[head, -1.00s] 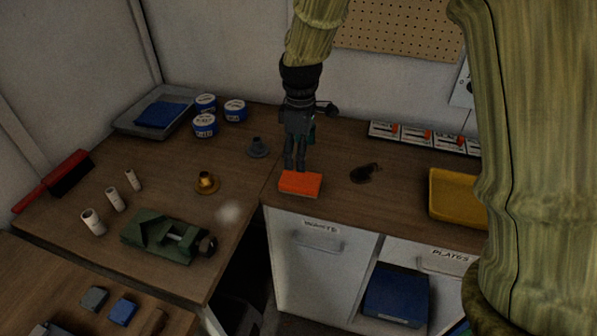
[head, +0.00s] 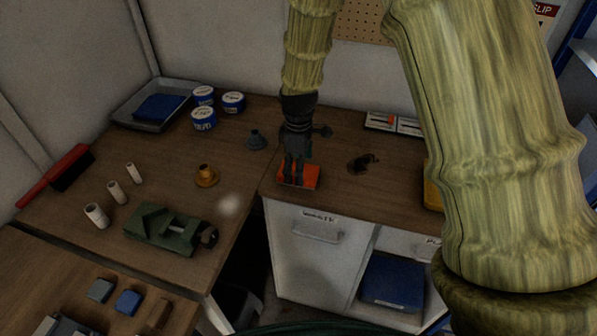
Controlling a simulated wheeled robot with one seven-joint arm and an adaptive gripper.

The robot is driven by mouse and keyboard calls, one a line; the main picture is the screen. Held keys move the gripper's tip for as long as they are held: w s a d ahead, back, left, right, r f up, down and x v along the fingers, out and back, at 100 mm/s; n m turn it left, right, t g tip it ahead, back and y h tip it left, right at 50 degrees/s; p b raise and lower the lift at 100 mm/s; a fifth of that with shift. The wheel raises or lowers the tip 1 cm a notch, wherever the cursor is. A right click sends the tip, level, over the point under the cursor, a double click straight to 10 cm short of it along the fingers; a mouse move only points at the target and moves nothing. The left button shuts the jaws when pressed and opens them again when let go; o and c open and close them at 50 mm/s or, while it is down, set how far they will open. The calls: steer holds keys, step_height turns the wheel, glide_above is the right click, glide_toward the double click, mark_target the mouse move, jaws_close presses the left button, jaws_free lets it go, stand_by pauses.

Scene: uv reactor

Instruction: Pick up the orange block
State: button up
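The orange block (head: 311,177) lies on the wooden bench top near its front edge, above the white cabinet. My gripper (head: 293,181) points down at the block, in front of its left and middle part. The two dark fingers overlap the block in the picture and hide part of it. A narrow gap shows between the fingers. I cannot tell whether they touch the block or have closed on it. The block appears to rest on the bench.
A small dark item (head: 363,162) lies right of the block. My arm hides much of the right side.

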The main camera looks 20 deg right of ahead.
steer(key=shift+f, duration=1.1)
steer(key=c, duration=1.1)
steer(key=shift+c, duration=0.2)
steer(key=shift+r, duration=0.2)
steer(key=shift+r, duration=0.55)
steer(key=shift+r+b, duration=0.65)
steer(key=shift+r, duration=0.25)
steer(key=s+a+r+b, duration=0.1)
steer(key=s+a+b, duration=0.1)
steer(key=s, duration=0.5)
steer(key=s+a+b, duration=0.2)
steer(key=s+a, duration=0.1)
steer(key=s, duration=0.5)
steer(key=shift+a+r, duration=0.4)
